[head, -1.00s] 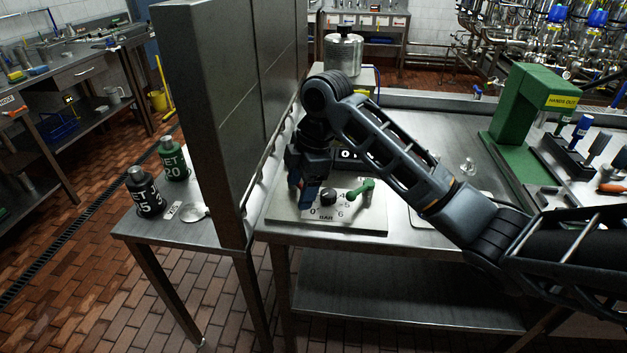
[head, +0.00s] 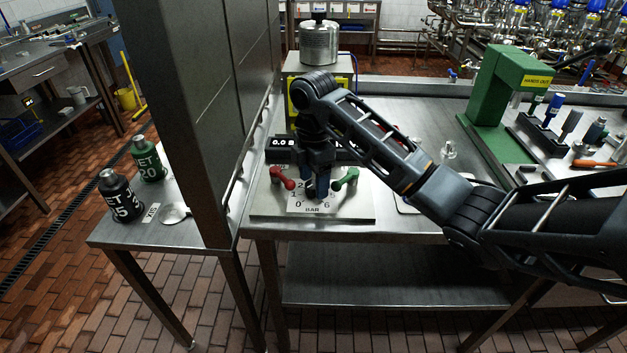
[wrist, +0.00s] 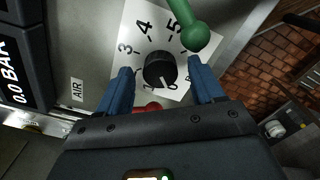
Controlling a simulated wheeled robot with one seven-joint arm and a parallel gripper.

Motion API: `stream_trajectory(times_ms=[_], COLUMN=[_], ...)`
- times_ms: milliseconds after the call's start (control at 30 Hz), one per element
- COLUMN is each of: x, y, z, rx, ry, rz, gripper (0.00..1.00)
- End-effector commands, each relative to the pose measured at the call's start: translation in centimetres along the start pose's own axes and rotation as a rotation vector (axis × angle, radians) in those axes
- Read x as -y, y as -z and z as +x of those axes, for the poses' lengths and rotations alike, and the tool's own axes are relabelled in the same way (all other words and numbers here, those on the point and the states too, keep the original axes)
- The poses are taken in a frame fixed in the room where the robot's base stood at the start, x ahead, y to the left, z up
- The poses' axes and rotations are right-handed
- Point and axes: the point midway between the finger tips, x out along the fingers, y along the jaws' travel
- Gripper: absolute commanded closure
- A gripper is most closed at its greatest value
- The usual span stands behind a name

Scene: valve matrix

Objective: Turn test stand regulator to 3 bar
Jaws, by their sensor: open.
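The black regulator knob (wrist: 160,70) sits on a white dial plate (wrist: 122,62) numbered in bar. A white mark on the knob points toward the bottom of the wrist view; the number there is partly hidden. The black display (head: 282,142) reads 0.0, and in the wrist view (wrist: 14,85) it reads 0.0 BAR. My gripper (head: 316,190) is above the dial and largely hides the knob in the head view. In the wrist view its open blue fingers (wrist: 160,78) stand on either side of the knob, with gaps visible on both sides.
A green-handled lever (head: 347,178) and a red-handled lever (head: 283,176) flank the dial closely. The green one shows near the right finger in the wrist view (wrist: 194,34). A tall metal partition (head: 190,100) stands left of the panel. A green press (head: 502,85) stands right.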

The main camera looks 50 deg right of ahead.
Motion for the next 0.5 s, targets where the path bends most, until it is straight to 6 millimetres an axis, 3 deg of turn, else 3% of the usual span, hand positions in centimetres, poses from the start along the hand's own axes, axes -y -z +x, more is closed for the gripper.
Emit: stream_trajectory(times_ms=[333, 500], x=[0.02, 0.02], y=[0.03, 0.03], z=[0.52, 0.51], rx=[0.000, 0.000], ry=[0.000, 0.000], rz=[0.000, 0.000], gripper=[0.33, 0.49])
